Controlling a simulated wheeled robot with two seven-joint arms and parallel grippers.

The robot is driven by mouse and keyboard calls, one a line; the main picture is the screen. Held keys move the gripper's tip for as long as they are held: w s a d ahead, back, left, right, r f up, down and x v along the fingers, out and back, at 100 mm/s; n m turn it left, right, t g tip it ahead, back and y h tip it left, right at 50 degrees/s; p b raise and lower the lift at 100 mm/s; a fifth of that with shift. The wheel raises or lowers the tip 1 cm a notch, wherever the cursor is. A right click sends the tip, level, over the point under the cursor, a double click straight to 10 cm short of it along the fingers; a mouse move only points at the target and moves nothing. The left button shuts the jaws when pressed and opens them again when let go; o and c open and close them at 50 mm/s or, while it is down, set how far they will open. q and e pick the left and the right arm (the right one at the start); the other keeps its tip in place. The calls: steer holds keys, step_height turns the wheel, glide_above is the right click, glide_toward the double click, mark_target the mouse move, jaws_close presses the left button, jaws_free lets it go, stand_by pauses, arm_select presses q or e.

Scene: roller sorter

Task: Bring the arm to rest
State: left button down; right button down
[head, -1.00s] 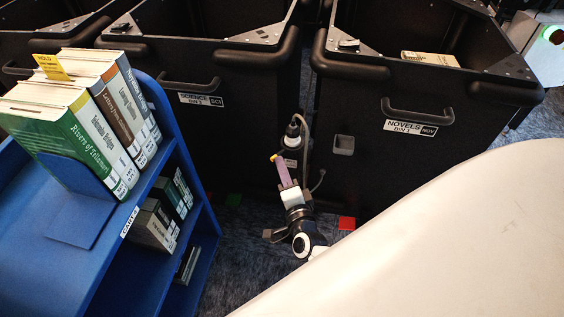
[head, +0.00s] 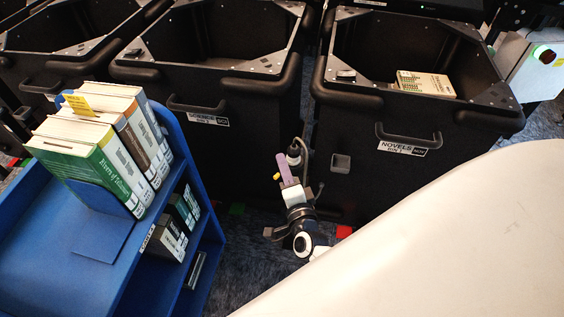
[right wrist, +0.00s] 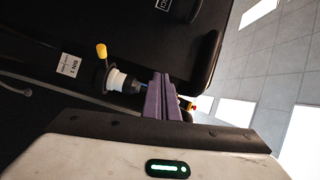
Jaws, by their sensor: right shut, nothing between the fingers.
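My right gripper (head: 282,158) shows in the middle of the head view, at the end of my white and black arm. Its purple fingers are shut, with nothing between them. They also show in the right wrist view (right wrist: 161,96), pressed together side by side. The gripper is in front of the gap between two black bins. My left gripper is in neither view.
A blue cart (head: 110,270) with upright books (head: 118,150) stands at left. The Science bin (head: 235,140) and the Novels bin (head: 385,180) stand ahead; a book (head: 425,84) lies in the latter. A yellow knob (right wrist: 101,50) shows near the fingers.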

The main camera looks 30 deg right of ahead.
steer(key=s+a+f+n+g+y, duration=0.4)
steer(key=s+a+n, duration=0.2)
steer(key=s+n, duration=0.4)
steer(key=s+a+f+n+g+y, duration=0.4)
steer(key=s+a+n, duration=0.2)
steer(key=s+n, duration=0.5)
steer(key=shift+s+a+f, duration=0.2)
steer(key=shift+a+f, duration=0.05)
steer(key=shift+f, duration=0.05)
